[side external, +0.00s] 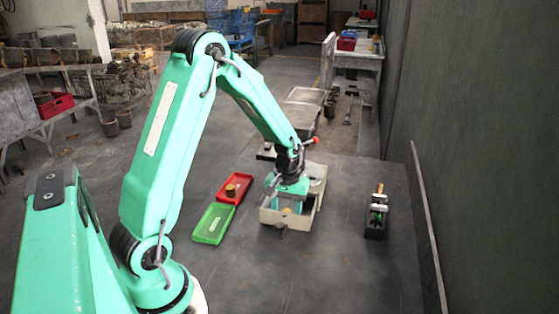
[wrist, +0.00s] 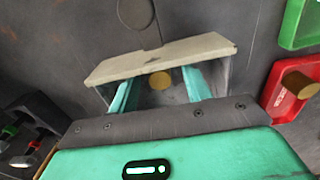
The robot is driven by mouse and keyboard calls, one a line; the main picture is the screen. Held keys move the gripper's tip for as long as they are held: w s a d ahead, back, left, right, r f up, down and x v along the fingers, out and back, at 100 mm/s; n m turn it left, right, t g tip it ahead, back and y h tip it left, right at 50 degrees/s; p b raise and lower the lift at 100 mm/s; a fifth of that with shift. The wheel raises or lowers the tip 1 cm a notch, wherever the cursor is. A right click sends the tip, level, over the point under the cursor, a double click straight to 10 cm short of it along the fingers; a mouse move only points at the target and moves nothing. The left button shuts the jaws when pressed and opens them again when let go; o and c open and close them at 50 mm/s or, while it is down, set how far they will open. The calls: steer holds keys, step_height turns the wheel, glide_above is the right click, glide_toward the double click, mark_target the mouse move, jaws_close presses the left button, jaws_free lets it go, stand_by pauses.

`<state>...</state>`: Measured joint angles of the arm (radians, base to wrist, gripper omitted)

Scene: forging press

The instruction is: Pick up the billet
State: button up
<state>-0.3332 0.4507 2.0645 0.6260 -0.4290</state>
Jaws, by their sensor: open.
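A brass-coloured round billet (wrist: 160,80) shows end-on in the wrist view, inside the opening of a beige press housing (wrist: 165,57). My gripper (wrist: 160,93) is open, with one teal finger on each side of the billet and a visible gap to both. In the side view my gripper (side external: 289,204) reaches down into the beige housing (side external: 268,216), and a small part of the billet (side external: 287,210) shows between the fingers. I cannot tell how deep the fingertips sit beside it.
A similar brass cylinder (side external: 231,190) stands in a red tray (side external: 239,182), which adjoins a green tray (side external: 212,223) left of the housing.

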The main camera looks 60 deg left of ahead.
mark_target(286, 211)
steer(key=shift+c, duration=0.4)
jaws_close()
steer(key=shift+r, duration=0.15)
step_height(286, 211, up, 10)
stand_by(0.7)
stand_by(0.4)
